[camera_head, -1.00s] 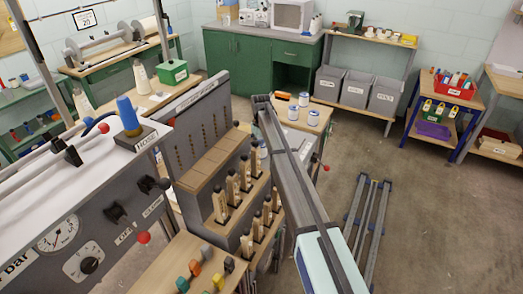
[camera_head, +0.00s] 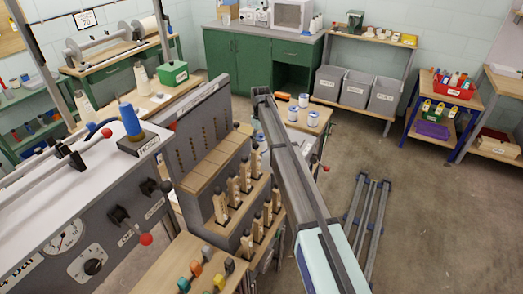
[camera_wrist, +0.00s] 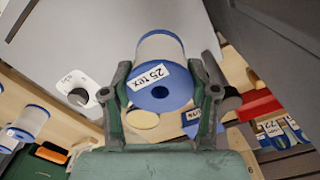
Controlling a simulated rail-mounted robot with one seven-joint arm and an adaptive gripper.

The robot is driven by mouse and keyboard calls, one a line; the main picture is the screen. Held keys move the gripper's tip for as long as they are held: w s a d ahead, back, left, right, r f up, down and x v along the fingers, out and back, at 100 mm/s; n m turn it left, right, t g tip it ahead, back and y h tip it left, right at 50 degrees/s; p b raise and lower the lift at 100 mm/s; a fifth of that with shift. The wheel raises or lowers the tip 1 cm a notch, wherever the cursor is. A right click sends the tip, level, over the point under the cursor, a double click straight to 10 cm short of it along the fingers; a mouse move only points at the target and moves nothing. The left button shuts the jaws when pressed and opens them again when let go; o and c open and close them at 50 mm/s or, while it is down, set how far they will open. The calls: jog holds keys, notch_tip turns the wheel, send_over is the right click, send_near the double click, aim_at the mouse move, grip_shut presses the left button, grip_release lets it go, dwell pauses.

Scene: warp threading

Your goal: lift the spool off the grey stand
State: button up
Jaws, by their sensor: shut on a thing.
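In the wrist view my gripper (camera_wrist: 160,108) is shut on a spool (camera_wrist: 159,88). The spool has a pale body, a blue end flange with a dark centre hole, and a white "25 tex" label. One finger lies on each side of it. A pale round disc (camera_wrist: 142,119) shows just below the flange. I cannot tell whether the spool touches anything beneath it, and I cannot make out the grey stand for certain. In the head view my arm hides most of the gripper.
The wrist view shows more blue-flanged spools (camera_wrist: 31,120) at left and a red bin (camera_wrist: 258,105) at right. In the head view, spools (camera_head: 312,118) stand on a wooden table, beside a tall grey panel (camera_head: 203,125) and wooden pegs (camera_head: 233,190).

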jog(key=shift+r+p, duration=1.2)
jog(key=shift+r, duration=2.05)
